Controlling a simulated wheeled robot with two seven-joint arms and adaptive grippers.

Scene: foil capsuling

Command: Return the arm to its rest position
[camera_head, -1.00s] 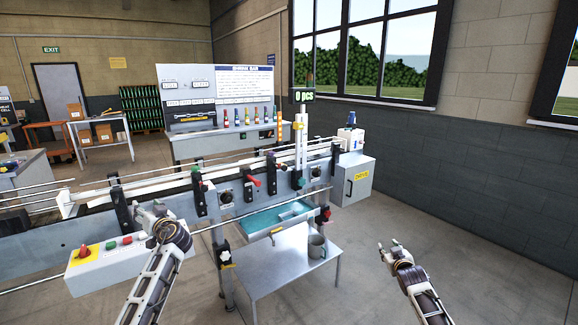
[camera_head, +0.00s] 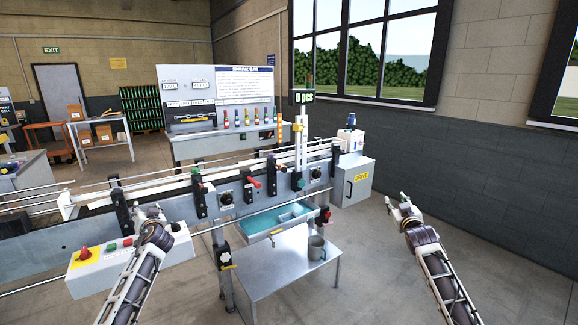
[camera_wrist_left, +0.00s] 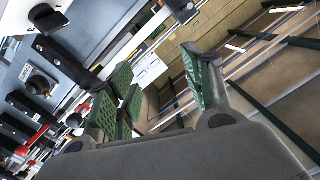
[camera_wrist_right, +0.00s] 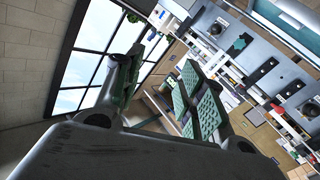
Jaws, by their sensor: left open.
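My left gripper (camera_head: 157,212) is over the front of the conveyor, above the right end of the control box (camera_head: 88,271). In the left wrist view its green-padded fingers (camera_wrist_left: 160,85) are spread with nothing between them. My right gripper (camera_head: 397,203) is raised over free floor, to the right of the small metal table. In the right wrist view its fingers (camera_wrist_right: 160,88) stand apart and empty. Both forearms reach in from the bottom edge of the head view.
The conveyor machine (camera_head: 75,238) crosses the left and middle. A teal tray (camera_head: 262,222) sits on its front, above a small metal table (camera_head: 285,268) with a grey mug (camera_head: 317,248). A grey cabinet (camera_head: 353,182) stands at its right end. The floor at right is clear.

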